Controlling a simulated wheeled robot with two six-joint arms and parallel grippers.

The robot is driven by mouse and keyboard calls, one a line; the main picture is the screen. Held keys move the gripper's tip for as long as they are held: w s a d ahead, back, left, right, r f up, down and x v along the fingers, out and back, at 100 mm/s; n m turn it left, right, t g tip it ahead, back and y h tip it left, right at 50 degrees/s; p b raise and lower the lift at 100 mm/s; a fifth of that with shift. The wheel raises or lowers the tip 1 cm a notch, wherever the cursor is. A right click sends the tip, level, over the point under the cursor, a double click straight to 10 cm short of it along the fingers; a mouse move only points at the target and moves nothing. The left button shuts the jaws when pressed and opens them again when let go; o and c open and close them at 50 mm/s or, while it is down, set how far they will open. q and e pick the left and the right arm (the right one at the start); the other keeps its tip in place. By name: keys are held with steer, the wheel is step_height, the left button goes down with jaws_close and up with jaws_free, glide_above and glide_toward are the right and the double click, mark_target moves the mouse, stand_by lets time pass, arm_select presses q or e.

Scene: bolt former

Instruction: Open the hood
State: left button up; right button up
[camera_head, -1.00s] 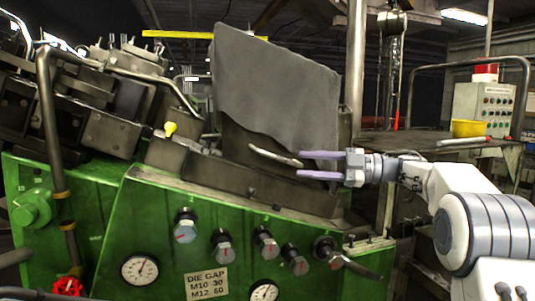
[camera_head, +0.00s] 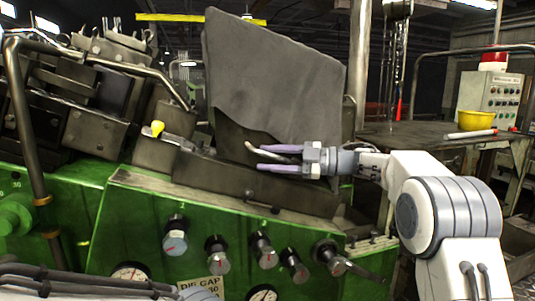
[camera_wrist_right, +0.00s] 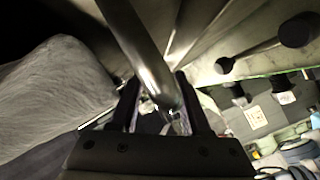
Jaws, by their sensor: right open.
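The hood (camera_head: 275,85) is a worn grey sheet-metal cover standing over the green machine in the head view. A curved metal handle (camera_head: 256,153) sticks out at its lower edge. My right gripper (camera_head: 262,158) is at the handle with its two purple-grey fingers apart, one above and one below it. In the right wrist view the handle bar (camera_wrist_right: 140,45) runs down between the open fingers (camera_wrist_right: 156,92). Whether a finger touches it cannot be told. My left gripper is not in view; part of my left arm shows at the bottom left.
Knobs (camera_head: 264,250) and gauges line the green front panel (camera_head: 110,215) below the hood. A bent pipe rail (camera_head: 20,110) stands at the left. A bench with a yellow bowl (camera_head: 475,121) and a control box (camera_head: 490,100) are at the right.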

steer(key=shift+a, duration=0.4)
jaws_close()
stand_by(1.2)
